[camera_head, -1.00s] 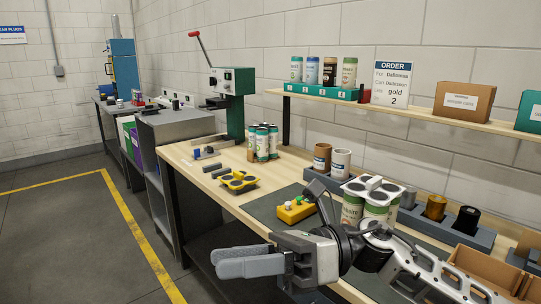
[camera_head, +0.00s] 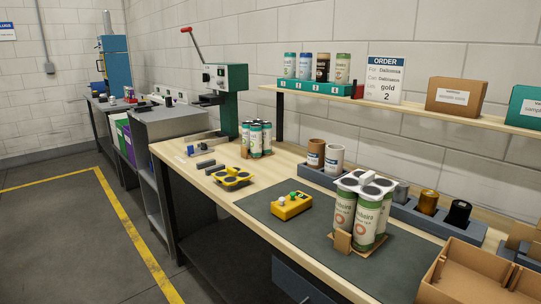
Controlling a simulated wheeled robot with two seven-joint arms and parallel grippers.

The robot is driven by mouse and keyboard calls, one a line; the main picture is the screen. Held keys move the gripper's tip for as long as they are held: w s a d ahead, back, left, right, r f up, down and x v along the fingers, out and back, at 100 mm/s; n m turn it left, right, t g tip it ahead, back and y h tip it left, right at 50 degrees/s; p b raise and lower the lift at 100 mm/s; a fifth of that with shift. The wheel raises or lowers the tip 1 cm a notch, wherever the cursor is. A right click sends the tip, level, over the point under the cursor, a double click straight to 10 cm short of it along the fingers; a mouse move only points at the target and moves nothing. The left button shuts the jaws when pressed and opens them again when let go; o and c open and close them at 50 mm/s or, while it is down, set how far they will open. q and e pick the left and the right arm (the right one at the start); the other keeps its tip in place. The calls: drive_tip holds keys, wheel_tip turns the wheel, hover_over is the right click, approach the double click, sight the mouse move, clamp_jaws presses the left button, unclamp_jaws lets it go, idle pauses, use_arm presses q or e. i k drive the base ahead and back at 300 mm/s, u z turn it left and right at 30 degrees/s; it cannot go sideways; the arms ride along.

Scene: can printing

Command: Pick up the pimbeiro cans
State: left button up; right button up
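Several green and cream cans with a label ending in "beiro" (camera_head: 369,215) stand upright in a group on the dark mat, right of the middle. A pale holder (camera_head: 366,184) sits across their tops, and a brown cardboard piece (camera_head: 343,241) is at their base. Another group of similar cans (camera_head: 257,139) stands farther back, near the green press; their label is too small to read. Neither of my grippers shows in the head view now.
A yellow button box (camera_head: 291,205) and a yellow holder (camera_head: 232,178) lie on the bench. An open cardboard box (camera_head: 466,272) stands at front right. Ink pots sit in a grey rack (camera_head: 411,217). The dark mat (camera_head: 300,232) is clear in front. A shelf (camera_head: 385,104) runs above.

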sight(360, 225)
drive_tip(key=k, duration=0.5)
drive_tip(key=u, duration=0.9)
drive_tip(key=i, duration=0.95)
drive_tip(key=z, duration=1.85)
